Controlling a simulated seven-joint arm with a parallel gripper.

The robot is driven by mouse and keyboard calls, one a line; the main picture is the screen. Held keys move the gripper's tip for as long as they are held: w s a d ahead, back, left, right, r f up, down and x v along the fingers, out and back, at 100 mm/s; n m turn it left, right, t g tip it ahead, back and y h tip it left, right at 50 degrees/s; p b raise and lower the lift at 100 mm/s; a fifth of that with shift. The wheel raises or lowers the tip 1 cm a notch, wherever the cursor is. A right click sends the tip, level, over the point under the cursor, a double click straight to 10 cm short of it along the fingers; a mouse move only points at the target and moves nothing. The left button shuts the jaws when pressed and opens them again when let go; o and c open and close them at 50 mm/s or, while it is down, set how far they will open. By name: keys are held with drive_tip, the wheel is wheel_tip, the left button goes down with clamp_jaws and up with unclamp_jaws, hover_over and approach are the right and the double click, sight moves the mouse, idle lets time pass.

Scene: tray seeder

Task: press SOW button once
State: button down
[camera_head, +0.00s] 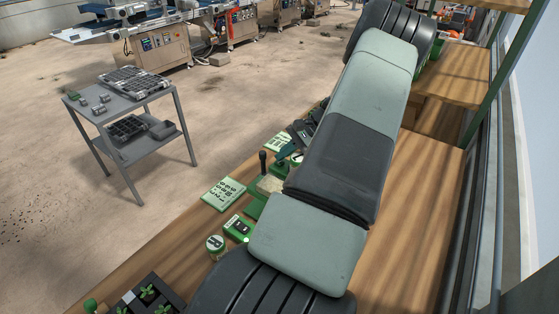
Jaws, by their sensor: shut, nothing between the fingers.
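A small green control box (238,228) with a dark face and a bright green spot sits on the wooden bench, just left of my arm. Its lettering is too small to read, so I cannot tell whether it carries the SOW button. Behind it stands a green device (256,207) with an upright black lever (262,162), partly hidden by my arm. My arm crosses the picture from the bottom to the top right and covers part of the bench. I cannot make out my gripper.
The wooden bench (412,235) is bare right of my arm. A green-and-white card (223,193), a small round-lidded jar (215,243) and a dark seedling tray (150,300) lie along its left edge. A grey cart (125,145) and machines stand beyond.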

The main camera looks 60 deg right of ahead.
sight(282, 163)
drive_tip(key=shift+w+a+r, duration=0.15)
drive_tip(key=shift+a+r, duration=0.25)
drive_tip(key=shift+a, duration=0.25)
drive_tip(key=shift+r, duration=0.1)
drive_tip(key=shift+d+r, duration=0.1)
drive_tip(key=shift+d, duration=0.05)
drive_tip(key=shift+r, duration=2.5)
